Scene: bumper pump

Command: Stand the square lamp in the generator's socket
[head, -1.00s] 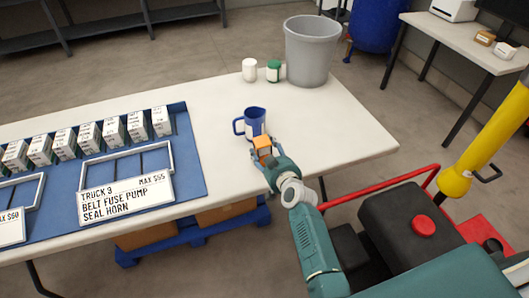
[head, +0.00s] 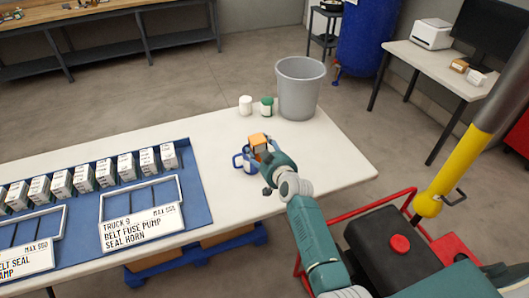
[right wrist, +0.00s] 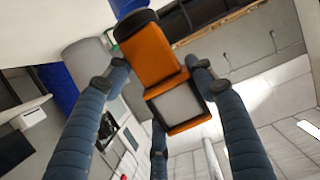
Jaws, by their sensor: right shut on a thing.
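The square lamp (head: 258,141) is an orange block, held by my right gripper (head: 266,155) above the table in the head view. In the right wrist view the lamp (right wrist: 150,55) shows a pale square panel and a dark end, with blue fingers closed around it. The generator (head: 385,232) is at the lower right, a black body with a red cap inside a red tube frame. I cannot make out its socket. My left gripper is not in view.
A white jar (head: 245,105), a green jar (head: 267,106) and a grey bin (head: 299,88) stand farther back. A yellow post (head: 458,167) rises beside the generator. The table's right end is clear.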

